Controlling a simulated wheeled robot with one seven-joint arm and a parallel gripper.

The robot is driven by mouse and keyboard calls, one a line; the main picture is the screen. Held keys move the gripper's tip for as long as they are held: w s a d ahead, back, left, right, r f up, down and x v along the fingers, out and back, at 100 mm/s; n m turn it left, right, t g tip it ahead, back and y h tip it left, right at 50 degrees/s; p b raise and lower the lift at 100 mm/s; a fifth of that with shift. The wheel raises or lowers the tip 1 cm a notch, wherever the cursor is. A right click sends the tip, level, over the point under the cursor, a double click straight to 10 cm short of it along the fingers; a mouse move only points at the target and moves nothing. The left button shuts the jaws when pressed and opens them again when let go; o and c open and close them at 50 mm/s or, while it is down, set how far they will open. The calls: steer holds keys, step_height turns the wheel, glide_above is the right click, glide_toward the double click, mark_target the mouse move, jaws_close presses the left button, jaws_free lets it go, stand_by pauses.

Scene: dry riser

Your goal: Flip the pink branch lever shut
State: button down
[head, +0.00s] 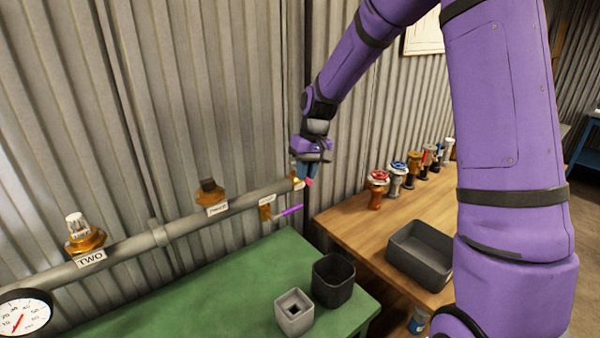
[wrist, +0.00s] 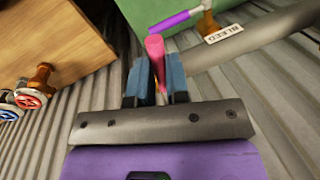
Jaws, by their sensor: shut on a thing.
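The pink branch lever (wrist: 155,47) shows in the wrist view between the two blue fingers of my gripper (wrist: 157,80). My gripper is shut on it, and its pink end stands out beyond the fingertips. In the head view my gripper (head: 307,172) is at the right end of the grey pipe, and only a small pink tip (head: 309,182) of the lever shows below it. The lever's pivot is mostly hidden by the gripper in the head view.
A purple lever (head: 291,211) hangs close by, near a BLEED label (wrist: 223,33). The grey pipe (head: 150,241) runs along the corrugated wall. Below are a green bench (head: 240,270) with two cups and a wooden table (head: 345,222) with several valves and a grey bin (head: 420,251).

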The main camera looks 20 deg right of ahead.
steer(key=shift+w+d+n, duration=0.2)
steer(key=shift+d+n, duration=0.5)
steer(key=shift+n, duration=0.5)
steer(key=shift+r, duration=0.1)
steer(key=c, duration=1.1)
jaws_free()
step_height(320, 180, up, 10)
steer(key=d, duration=0.2)
steer(key=shift+w+r, duration=0.25)
steer(key=shift+w, duration=0.05)
